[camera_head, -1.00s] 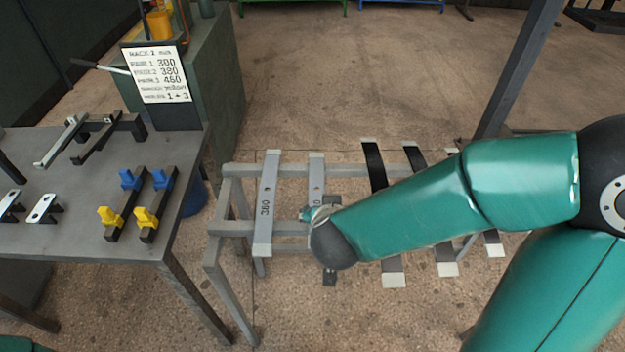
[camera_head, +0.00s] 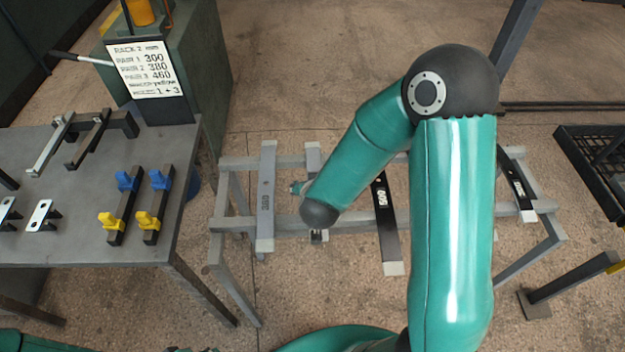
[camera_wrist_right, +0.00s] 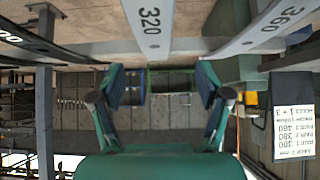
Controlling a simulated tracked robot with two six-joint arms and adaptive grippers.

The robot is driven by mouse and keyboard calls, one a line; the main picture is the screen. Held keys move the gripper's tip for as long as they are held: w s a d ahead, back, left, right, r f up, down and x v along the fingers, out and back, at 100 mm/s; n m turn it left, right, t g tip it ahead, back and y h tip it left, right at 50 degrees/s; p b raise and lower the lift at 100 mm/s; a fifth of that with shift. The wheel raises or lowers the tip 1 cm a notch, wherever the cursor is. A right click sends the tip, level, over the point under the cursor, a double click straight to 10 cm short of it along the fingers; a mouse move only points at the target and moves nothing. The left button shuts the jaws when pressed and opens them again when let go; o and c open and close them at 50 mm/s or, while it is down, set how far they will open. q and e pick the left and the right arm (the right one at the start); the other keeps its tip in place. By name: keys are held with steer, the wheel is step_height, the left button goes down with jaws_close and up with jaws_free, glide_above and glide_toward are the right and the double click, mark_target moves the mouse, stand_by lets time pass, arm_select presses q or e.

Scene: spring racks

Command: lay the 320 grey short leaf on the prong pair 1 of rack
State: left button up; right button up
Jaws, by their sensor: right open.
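The 320 grey short leaf (camera_wrist_right: 150,22) shows its number in the right wrist view, at the top, beyond the jaws. In the head view only its pale far end (camera_head: 312,150) and a bit of its near end show; my right forearm hides the middle. It lies across the grey metal stand (camera_head: 345,224). My right gripper (camera_wrist_right: 160,92) is open, with the leaf outside the space between its fingers. In the head view my forearm hides most of that gripper. I cannot make out prong pair 1 for certain. My left gripper is not in view.
A grey 360 leaf (camera_head: 266,195) lies left of the 320 leaf; dark leaves (camera_head: 386,228) lie right. The bench (camera_head: 75,215) at left carries blue and yellow clamps and brackets. A sign (camera_head: 145,70) lists pairs 300, 380, 460. A black crate (camera_head: 600,165) stands right.

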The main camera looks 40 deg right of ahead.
mark_target(313, 160)
steer(key=x, duration=0.3)
steer(key=shift+s+d+p+x, duration=0.1)
steer(key=shift+d+p+x, duration=0.1)
steer(key=shift+x, duration=1.05)
steer(key=shift+s+d+p+x, duration=0.1)
steer(key=shift+s+p+x, duration=0.1)
steer(key=shift+x, duration=1.1)
jaws_close()
steer(key=shift+w, duration=0.1)
